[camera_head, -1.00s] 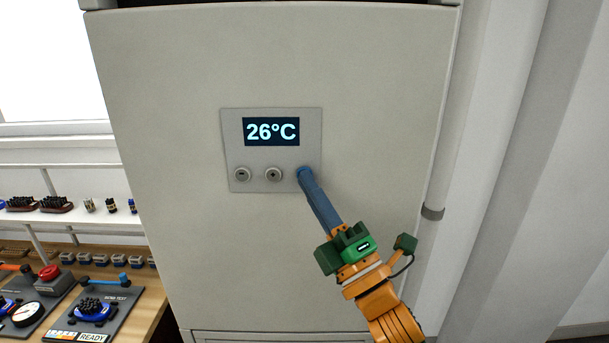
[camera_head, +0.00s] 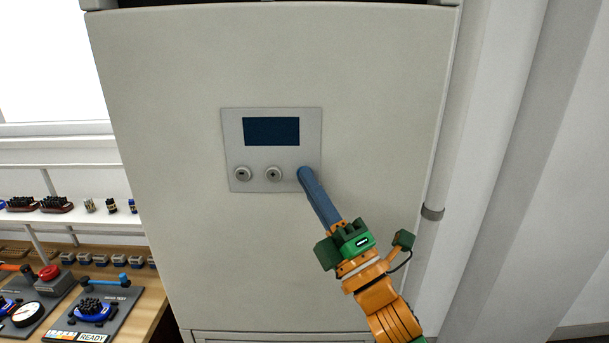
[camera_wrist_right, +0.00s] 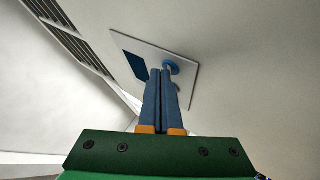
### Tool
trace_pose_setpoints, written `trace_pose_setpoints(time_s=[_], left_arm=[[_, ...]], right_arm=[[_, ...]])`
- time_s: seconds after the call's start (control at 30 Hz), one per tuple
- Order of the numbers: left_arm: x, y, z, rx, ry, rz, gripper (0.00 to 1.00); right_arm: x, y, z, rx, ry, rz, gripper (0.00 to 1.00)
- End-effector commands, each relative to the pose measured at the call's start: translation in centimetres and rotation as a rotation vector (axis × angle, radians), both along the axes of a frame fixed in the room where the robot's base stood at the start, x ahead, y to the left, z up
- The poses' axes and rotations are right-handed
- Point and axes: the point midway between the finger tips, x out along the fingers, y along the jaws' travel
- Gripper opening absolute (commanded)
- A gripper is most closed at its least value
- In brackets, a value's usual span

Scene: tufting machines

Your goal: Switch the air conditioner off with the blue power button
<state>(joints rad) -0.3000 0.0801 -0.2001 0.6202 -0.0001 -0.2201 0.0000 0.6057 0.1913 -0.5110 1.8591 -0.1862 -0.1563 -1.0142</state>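The air conditioner (camera_head: 200,250) is a tall pale cabinet filling the middle of the head view. Its grey control panel (camera_head: 228,130) has a dark, blank display (camera_head: 271,131) and two round grey buttons, minus (camera_head: 242,174) and plus (camera_head: 274,174). My right gripper (camera_head: 304,174) is shut, its blue fingers together and empty, with the tips at the panel's lower right. The blue power button (camera_wrist_right: 172,67) shows in the right wrist view at the fingertips; in the head view the fingers hide it. I cannot tell if they still touch it. My left gripper is out of view.
At the left, a wooden bench (camera_head: 150,300) carries a test device (camera_head: 95,310) and a red button box (camera_head: 50,280). A white shelf (camera_head: 90,222) with small parts is above it. A white vertical pipe (camera_head: 450,150) runs right of the cabinet.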

Motion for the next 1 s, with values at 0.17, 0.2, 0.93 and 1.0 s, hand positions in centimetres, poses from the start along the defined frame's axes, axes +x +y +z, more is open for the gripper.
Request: trace_pose_setpoints(time_s=[0.17, 0.2, 0.93, 1.0], left_arm=[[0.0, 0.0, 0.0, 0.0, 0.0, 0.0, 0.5], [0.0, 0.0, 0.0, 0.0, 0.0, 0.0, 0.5], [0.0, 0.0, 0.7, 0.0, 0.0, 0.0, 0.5], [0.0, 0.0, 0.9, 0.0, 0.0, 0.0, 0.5]], right_arm=[[0.0, 0.0, 0.0, 0.0, 0.0, 0.0, 0.0], [0.0, 0.0, 0.0, 0.0, 0.0, 0.0, 0.0], [-2.1, 0.0, 0.0, 0.0, 0.0, 0.001, 0.0], [-2.8, 0.0, 0.1, 0.0, 0.001, 0.003, 0.0]])
